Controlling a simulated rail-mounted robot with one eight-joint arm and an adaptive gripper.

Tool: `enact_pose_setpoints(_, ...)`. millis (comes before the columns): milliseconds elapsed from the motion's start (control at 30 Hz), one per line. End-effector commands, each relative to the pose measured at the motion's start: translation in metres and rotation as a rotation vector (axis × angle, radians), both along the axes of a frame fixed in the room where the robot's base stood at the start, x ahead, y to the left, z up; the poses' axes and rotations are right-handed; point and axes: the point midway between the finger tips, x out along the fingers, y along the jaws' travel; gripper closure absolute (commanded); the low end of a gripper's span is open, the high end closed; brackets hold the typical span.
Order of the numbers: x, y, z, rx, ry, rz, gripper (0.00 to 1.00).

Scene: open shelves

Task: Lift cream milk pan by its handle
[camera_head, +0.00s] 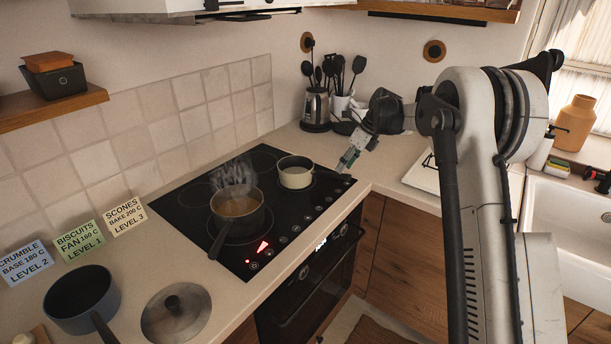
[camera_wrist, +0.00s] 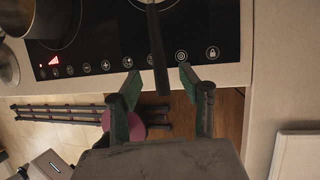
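The cream milk pan (camera_head: 295,178) stands on the right side of the black hob. Its dark handle (camera_wrist: 156,50) points toward my gripper in the wrist view, where only a small part of the pan's body shows at the top edge. My gripper (camera_head: 349,160) is beside the handle's end in the head view. In the wrist view my gripper (camera_wrist: 160,82) is open, with green pads on either side of the handle's end. The handle lies between the fingertips, apparently with a gap on both sides. The height between handle and fingers is hard to tell.
A dark steaming pot (camera_head: 238,215) stands left of the cream pan on the hob (camera_head: 185,208). A blue-grey pan (camera_head: 82,300) and a lid (camera_head: 176,312) lie on the near counter. A kettle (camera_head: 316,108) and utensils stand behind.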

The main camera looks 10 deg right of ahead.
Motion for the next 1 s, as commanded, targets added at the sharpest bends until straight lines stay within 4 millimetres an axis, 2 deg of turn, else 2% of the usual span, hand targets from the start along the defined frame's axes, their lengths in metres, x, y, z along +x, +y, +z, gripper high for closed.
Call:
enact_pose_setpoints(167,0.001,0.003,-0.008,0.0,0.0,0.0,0.61)
enact_pose_setpoints(500,0.005,0.021,-0.046,0.0,-0.001,0.002,0.61)
enact_pose_setpoints(733,0.005,0.022,-0.049,0.0,0.0,0.001,0.61)
enact_pose_setpoints(1000,0.005,0.021,-0.048,0.0,0.0,0.001,0.95)
